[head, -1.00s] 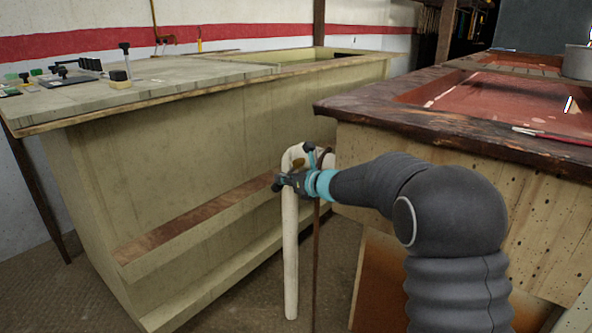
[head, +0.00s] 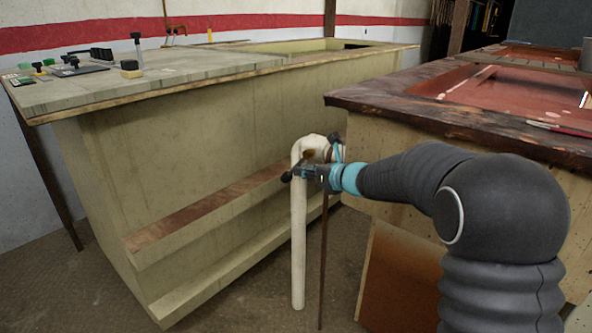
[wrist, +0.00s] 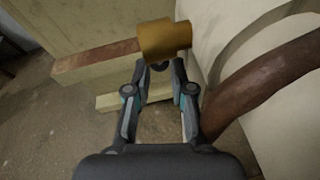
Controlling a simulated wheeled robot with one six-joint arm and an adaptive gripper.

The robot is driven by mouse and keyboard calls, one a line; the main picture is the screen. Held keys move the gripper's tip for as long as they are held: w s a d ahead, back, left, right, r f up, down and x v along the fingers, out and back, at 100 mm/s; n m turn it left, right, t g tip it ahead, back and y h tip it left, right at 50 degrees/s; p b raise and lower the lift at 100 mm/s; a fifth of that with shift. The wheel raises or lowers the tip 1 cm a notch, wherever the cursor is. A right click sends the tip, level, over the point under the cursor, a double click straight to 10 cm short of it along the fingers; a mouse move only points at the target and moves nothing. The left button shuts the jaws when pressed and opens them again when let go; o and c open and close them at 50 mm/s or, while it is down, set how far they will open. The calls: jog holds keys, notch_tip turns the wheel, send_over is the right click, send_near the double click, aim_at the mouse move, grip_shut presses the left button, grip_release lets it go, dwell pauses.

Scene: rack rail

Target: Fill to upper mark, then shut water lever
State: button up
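A thick white pipe (head: 299,235) with a bent top stands between the two benches. My gripper (head: 298,173) is at the upper part of this pipe, with a small black ball knob (head: 287,176) at its fingertips. In the wrist view, my gripper (wrist: 161,67) has its fingers spread, with clear space between them. The black knob (wrist: 160,66) shows between the tips, below a brass-coloured cylinder (wrist: 165,39). I cannot tell whether the fingers touch the knob. No level mark can be made out.
A pale wooden bench (head: 180,160) with small tools on top stands left. A dark-edged bench (head: 450,110) with a reddish basin (head: 520,85) is at right, close to my arm. A thin brown pipe (head: 323,260) runs down beside the white pipe. Bare floor (head: 250,300) lies between the benches.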

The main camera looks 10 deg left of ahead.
jog(key=v, duration=0.7)
